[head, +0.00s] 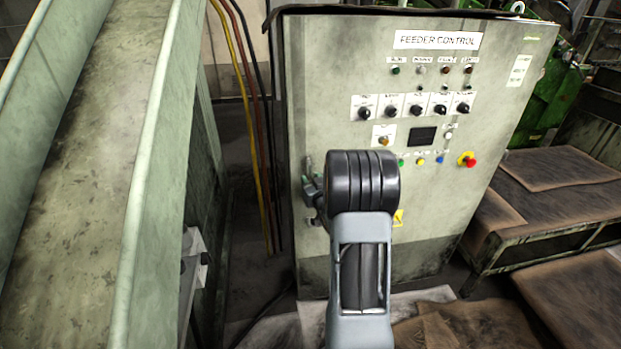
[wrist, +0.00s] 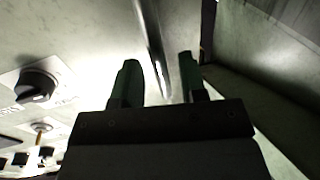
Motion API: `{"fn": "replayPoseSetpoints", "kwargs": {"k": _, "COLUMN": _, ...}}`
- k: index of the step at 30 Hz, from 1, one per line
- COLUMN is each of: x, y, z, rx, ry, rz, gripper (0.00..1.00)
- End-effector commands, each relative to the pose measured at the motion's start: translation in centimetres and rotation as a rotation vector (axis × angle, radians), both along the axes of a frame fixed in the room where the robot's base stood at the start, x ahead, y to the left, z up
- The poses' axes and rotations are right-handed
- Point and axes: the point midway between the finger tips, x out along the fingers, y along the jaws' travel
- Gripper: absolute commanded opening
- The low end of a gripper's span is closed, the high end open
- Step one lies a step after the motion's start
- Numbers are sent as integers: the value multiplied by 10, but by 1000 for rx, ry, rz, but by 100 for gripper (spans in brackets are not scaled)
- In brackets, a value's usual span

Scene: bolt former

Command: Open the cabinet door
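The pale green cabinet (head: 310,80) labelled FEEDER CONTROL stands in the middle of the head view, and its door looks shut. A slim upright handle (head: 308,165) sits near the door's left edge. In the wrist view the handle (wrist: 151,45) is a metal bar coming down from the top towards the space between my fingers. My gripper (wrist: 160,78) is open, with a finger on each side of the bar's line and gaps showing. In the head view my gripper (head: 306,188) is at the handle, partly hidden by my wrist. Contact cannot be told.
Knobs (wrist: 38,85), lamps and a red emergency button (head: 467,160) are on the cabinet front. Yellow and dark cables (head: 255,130) hang left of it. A large sloping metal chute (head: 90,150) fills the left. A low table (head: 550,190) stands to the right.

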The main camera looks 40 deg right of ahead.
Motion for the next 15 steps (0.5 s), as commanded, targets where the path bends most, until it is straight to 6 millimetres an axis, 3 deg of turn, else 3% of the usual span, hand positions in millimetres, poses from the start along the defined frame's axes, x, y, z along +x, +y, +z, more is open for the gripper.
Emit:
{"fn": "replayPoseSetpoints", "kwargs": {"k": 6, "x": 13, "y": -3, "z": 0, "rx": 1, "ry": 1, "rz": 0, "gripper": 39}}
{"fn": "replayPoseSetpoints", "kwargs": {"k": 15, "x": 15, "y": -4, "z": 0, "rx": 1, "ry": 1, "rz": -1, "gripper": 39}}
